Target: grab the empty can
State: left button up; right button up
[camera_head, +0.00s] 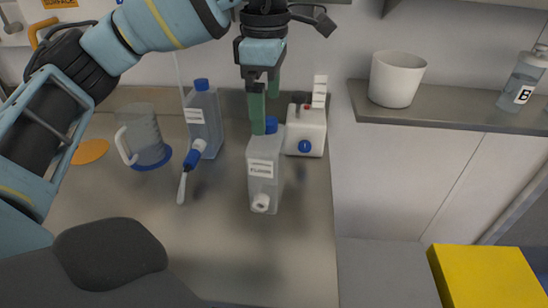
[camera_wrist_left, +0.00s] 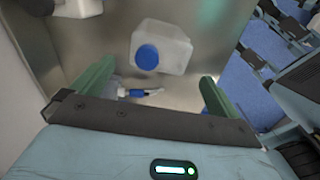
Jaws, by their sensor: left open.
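A translucent white canister (camera_head: 263,175) with a label and a white spout stands on the metal counter in the head view. My left gripper (camera_head: 265,108) points down right above it, its green fingers open and partly covering its blue cap. In the left wrist view the canister (camera_wrist_left: 172,45) and its blue cap lie beyond the open fingers (camera_wrist_left: 156,74), with nothing between them. Another canister (camera_head: 204,125) with a blue cap stands to the left, and a smaller white one (camera_head: 306,132) stands to the right. I cannot tell from the pictures which is empty. My right gripper is out of view.
A clear jug (camera_head: 146,138) and a blue-and-white tool (camera_head: 190,165) are on the counter (camera_head: 220,240) at left. A white cup (camera_head: 396,79) and a bottle (camera_head: 522,80) stand on the shelf at right. A yellow box (camera_head: 485,277) is at lower right. The front counter is clear.

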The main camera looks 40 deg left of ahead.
aim_at(266, 136)
pick_arm(q)
jog(key=shift+w, duration=0.1)
jog(key=shift+s+f, duration=0.25)
jog(key=shift+f, duration=0.25)
jog(key=shift+a+f, duration=0.1)
jog(key=shift+f, duration=3.25)
jog(key=c, duration=1.1)
jog(key=shift+r, duration=0.1)
